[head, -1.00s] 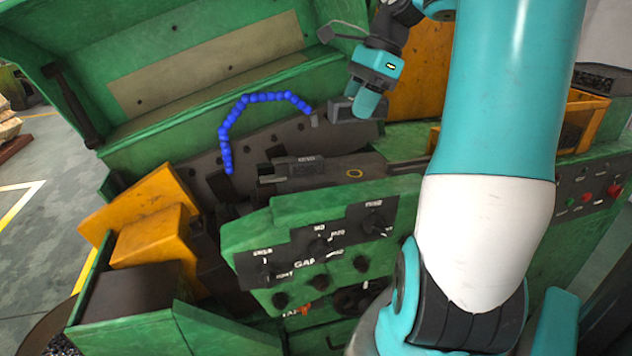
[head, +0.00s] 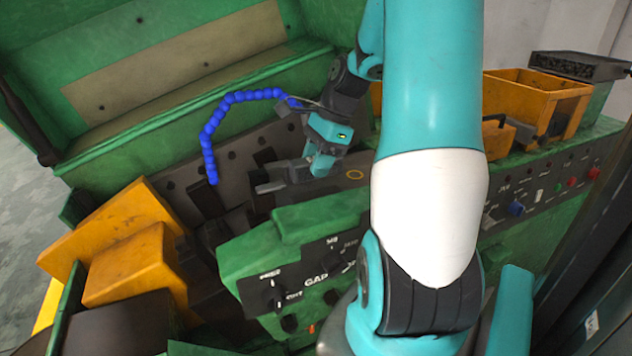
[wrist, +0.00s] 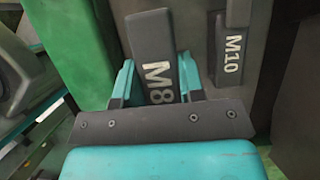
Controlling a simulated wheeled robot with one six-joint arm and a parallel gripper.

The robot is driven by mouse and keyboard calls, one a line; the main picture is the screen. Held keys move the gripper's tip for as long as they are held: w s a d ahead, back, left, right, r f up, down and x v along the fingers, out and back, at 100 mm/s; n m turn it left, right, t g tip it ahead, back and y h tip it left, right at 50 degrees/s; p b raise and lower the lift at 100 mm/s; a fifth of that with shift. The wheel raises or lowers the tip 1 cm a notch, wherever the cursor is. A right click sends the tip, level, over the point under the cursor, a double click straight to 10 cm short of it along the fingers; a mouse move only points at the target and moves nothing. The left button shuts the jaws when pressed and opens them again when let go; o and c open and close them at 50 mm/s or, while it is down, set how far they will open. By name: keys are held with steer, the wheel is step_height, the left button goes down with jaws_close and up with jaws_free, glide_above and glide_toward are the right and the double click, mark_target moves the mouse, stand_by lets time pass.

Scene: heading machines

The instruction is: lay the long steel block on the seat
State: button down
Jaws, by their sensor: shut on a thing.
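The long steel block (wrist: 150,38) is dark grey and marked M8. In the wrist view it stands between the two teal fingers of my gripper (wrist: 155,82), which are shut on it, and its far end sticks out past them. In the head view my gripper (head: 318,163) is low over the dark machine bed (head: 342,184), left of the yellow ring. The block is hard to tell apart there from the dark parts around it. I cannot make out the seat's outline, or whether the block touches anything below.
A second dark block marked M10 (wrist: 231,48) sits close to the right of the held one. A blue jointed hose (head: 207,140) arches left of my gripper. A green control panel (head: 290,255) stands in front. Yellow bins (head: 545,95) are at right.

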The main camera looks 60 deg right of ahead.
steer(key=shift+f, duration=2.35)
steer(key=shift+f, duration=0.1)
steer(key=c, duration=0.7)
jaws_free()
